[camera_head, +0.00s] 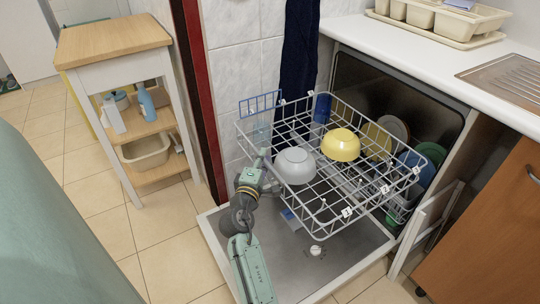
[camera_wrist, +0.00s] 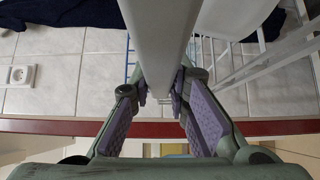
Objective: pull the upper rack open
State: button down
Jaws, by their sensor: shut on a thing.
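The upper rack (camera_head: 347,212) is a white wire basket, pulled out of the dishwasher over its lowered door (camera_head: 345,255). It holds a grey bowl (camera_head: 295,166) and a yellow bowl (camera_head: 340,145). My gripper (camera_head: 262,156) is at the rack's left side in the head view. In the wrist view, my gripper (camera_wrist: 163,98) has its purple-padded fingers on both sides of a pale bar (camera_wrist: 165,40), seemingly part of the rack's rim. The exact contact is partly hidden by the bar and fingers.
Plates (camera_head: 393,128) and other dishes stand inside the dishwasher. A white counter (camera_head: 400,50) with a dish drainer (camera_head: 440,22) is above it. A wooden-topped cart (camera_head: 110,42) stands at left, a dark towel (camera_head: 298,60) hangs behind. Tiled floor (camera_head: 165,245) is clear between.

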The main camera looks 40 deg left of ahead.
jog(key=shift+s+a, duration=0.1)
jog(key=shift+s, duration=0.3)
jog(key=c, duration=1.5)
grip_release()
jog(key=shift+s, duration=0.1)
jog(key=v, duration=1.1)
jog(key=shift+s+d, duration=0.2)
jog(key=shift+s, duration=0.15)
